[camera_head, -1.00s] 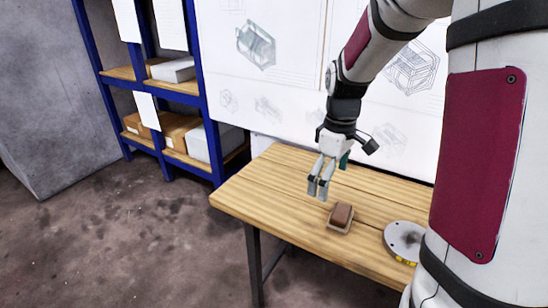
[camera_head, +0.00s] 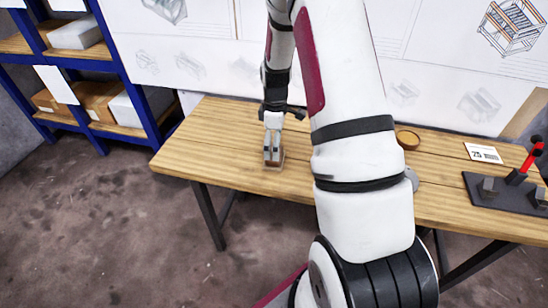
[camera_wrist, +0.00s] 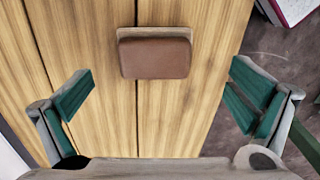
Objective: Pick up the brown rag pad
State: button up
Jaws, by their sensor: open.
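The brown rag pad (camera_wrist: 155,57) is a small reddish-brown block with rounded corners. In the wrist view it sits at the top middle, on a tan holder (camera_wrist: 125,34) whose edge shows around it. My gripper (camera_wrist: 163,95) is open and empty, with its green-padded fingers spread wide to the left and right, and the pad lies ahead of the gap between them. In the head view my gripper (camera_head: 271,158) points down at the pad and partly hides it. Whether the fingertips touch anything there is too small to tell.
The wooden table (camera_head: 215,130) is clear left of my gripper. To the right are a round brown-rimmed item (camera_head: 407,139), a white card (camera_head: 483,153) and a dark fixture with a red handle (camera_head: 527,158). A blue shelf (camera_head: 100,55) stands at left.

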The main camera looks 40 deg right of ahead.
aim_at(271, 166)
jog(key=shift+w+d+f, duration=0.1)
jog(key=shift+w+f, duration=0.1)
jog(key=shift+f, duration=1.25)
jog(key=shift+w+f, duration=0.2)
jog(key=shift+f, duration=1.25)
jog(key=shift+c, duration=0.6)
jog(key=c, duration=1.3)
